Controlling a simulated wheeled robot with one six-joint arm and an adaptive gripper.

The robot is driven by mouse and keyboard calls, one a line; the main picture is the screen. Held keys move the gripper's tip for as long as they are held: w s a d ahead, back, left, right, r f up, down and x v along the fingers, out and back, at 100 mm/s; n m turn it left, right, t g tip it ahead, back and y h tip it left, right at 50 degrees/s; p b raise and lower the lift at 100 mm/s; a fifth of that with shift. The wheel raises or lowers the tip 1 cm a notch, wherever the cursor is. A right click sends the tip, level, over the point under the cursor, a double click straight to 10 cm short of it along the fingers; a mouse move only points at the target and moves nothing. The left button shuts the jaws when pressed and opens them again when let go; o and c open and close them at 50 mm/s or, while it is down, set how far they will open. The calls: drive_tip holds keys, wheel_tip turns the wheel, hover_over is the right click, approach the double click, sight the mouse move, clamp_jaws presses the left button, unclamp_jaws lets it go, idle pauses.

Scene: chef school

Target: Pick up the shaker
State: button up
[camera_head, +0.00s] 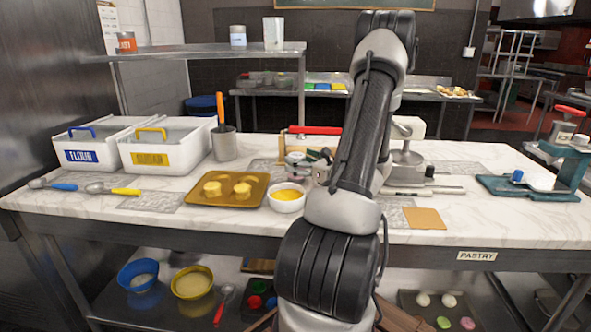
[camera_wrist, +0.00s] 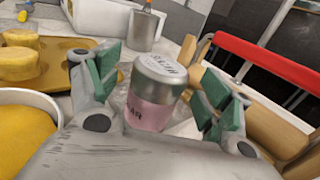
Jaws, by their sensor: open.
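The shaker (camera_wrist: 154,94) shows in the wrist view as a small upright can with a silver lid and a pink lower part with dark lettering. My gripper (camera_wrist: 163,84) is open, with one green-padded finger on each side of the shaker. The right finger looks close to it; I cannot tell whether either finger touches. The shaker's lower edge is partly hidden by my gripper. In the head view my gripper (camera_head: 306,168) is low over the marble counter (camera_head: 265,222), partly behind my arm, and I cannot make out the shaker clearly there.
A white bowl of yellow filling (camera_head: 287,197) and a tan tray with yellow pastries (camera_head: 228,188) lie close left of my gripper. A metal pot (camera_head: 224,144) stands behind.

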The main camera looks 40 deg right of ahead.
drive_tip(key=shift+w, duration=0.9)
drive_tip(key=c, duration=1.2)
